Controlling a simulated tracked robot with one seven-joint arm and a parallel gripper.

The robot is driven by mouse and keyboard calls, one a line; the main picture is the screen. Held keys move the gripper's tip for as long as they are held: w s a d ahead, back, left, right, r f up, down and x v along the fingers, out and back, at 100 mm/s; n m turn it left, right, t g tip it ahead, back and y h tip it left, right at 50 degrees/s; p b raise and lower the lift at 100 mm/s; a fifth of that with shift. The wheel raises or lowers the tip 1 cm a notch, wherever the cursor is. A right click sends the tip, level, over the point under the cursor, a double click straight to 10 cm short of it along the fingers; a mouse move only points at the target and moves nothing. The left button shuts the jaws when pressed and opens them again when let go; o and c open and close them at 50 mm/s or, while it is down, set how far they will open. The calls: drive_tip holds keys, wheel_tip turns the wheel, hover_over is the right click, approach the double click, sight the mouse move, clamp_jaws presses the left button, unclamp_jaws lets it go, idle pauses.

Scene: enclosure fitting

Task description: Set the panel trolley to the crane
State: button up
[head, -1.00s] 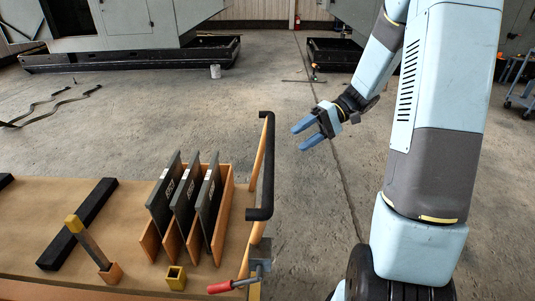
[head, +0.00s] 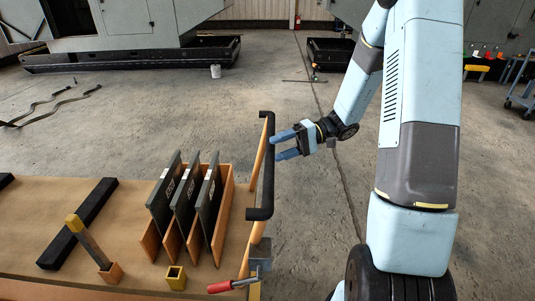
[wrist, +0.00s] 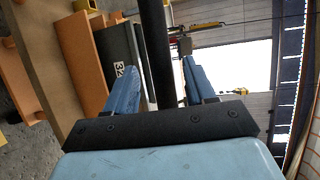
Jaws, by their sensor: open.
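The panel trolley (head: 130,270) is a flat tan deck at the lower left of the head view. Several dark grey panels (head: 184,200) stand tilted in an orange rack on it. Its push handle is a black bar (head: 266,165) on orange posts at the deck's right end. My gripper (head: 285,144) is open, its blue fingers pointing left at the upper part of the bar. In the wrist view the bar (wrist: 155,55) runs between the two open fingers, and nothing shows them closed on it. No crane can be made out for certain.
A red-handled clamp (head: 235,285) sits at the trolley's near right corner. A black beam (head: 78,224) and a yellow-topped post (head: 88,240) are on the deck. Large grey enclosures (head: 120,30) stand at the back. The concrete floor between is mostly clear, with straps (head: 50,105) at left.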

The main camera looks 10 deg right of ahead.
drive_tip(key=shift+x, duration=2.75)
clamp_jaws()
